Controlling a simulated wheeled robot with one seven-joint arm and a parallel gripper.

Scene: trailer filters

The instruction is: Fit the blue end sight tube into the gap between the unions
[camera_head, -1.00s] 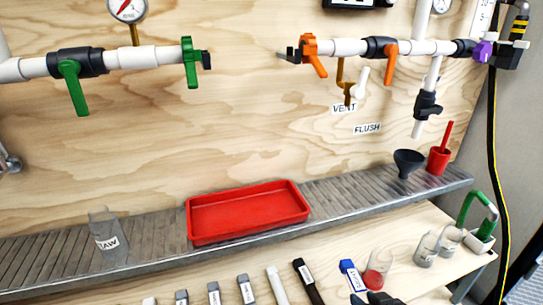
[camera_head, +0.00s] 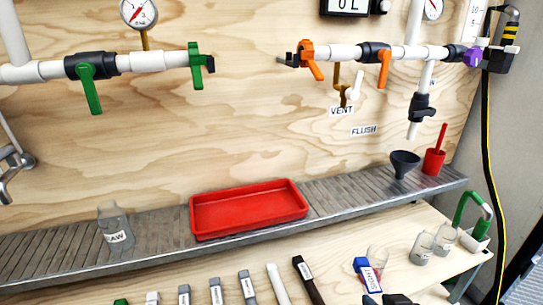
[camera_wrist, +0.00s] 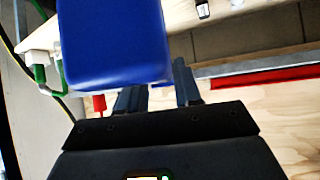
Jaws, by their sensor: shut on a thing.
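The blue end sight tube (camera_head: 367,272), with a white label, is at the lower right of the head view. My gripper (camera_head: 385,299) shows only as dark parts at the bottom edge there. In the wrist view the blue end (camera_wrist: 115,45) fills the upper left, in front of my gripper's fingers (camera_wrist: 160,95), which are shut on the tube; the grip itself is partly hidden. The gap on the wall lies between the left union with the green handle (camera_head: 195,65) and the right union with the orange handle (camera_head: 300,54). The gap is empty.
A red tray (camera_head: 248,233) and a labelled bottle (camera_head: 115,228) stand on the grey ledge (camera_head: 160,245). A black funnel (camera_head: 403,163) and red cup (camera_head: 433,162) are at its right end. Several labelled pieces line the bench front. Glass jars (camera_head: 422,247) stand right of the tube.

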